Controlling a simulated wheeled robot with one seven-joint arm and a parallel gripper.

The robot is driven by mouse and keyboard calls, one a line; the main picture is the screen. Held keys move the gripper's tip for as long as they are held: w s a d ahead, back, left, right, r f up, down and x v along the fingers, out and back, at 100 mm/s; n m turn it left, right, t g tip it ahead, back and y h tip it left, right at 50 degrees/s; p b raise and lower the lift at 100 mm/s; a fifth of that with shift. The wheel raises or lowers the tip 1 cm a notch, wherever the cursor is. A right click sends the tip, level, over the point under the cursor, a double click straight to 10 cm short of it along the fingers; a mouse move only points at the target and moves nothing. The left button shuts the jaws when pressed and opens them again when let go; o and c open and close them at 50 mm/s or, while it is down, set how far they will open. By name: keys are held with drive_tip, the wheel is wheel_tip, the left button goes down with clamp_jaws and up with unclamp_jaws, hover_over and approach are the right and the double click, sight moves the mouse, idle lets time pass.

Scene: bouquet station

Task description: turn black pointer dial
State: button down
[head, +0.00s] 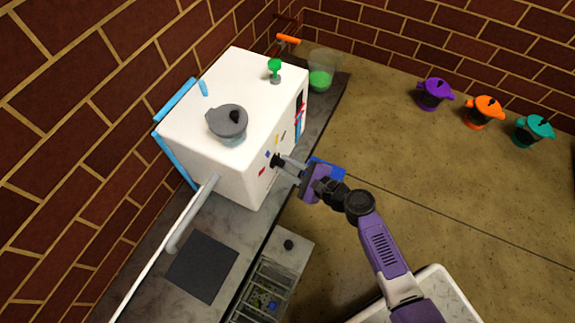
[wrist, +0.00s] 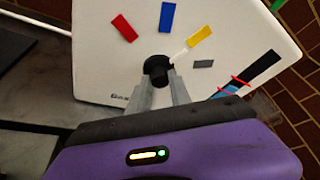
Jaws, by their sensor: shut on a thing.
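The black pointer dial (wrist: 157,66) sits on the white face of a box-shaped machine (wrist: 92,62). Its pale pointer tip (wrist: 179,54) points up and right, toward the yellow mark (wrist: 199,36). Around the dial are a red mark (wrist: 124,27), a blue mark (wrist: 167,16) and a grey mark (wrist: 203,64). My gripper (wrist: 160,84) is shut on the dial, one grey finger on each side, and partly hides its lower part. In the head view the dial (head: 277,160) is at the front face, with my gripper (head: 281,163) reaching it from the right.
A grey pot (head: 227,122) and a green-topped item (head: 274,68) stand on the machine. A clear container with green contents (head: 321,72) is behind it. A dishwasher-like rack (head: 262,290) is below the counter. Purple, orange and teal pots stand far right; the floor between is clear.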

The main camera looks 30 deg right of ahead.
drive_tip(key=c, duration=1.2)
unclamp_jaws()
drive_tip(key=p+v, duration=0.3)
drive_tip(key=v, duration=0.4)
drive_tip(key=shift+s+d, duration=0.15)
drive_tip(key=shift+s, duration=0.25)
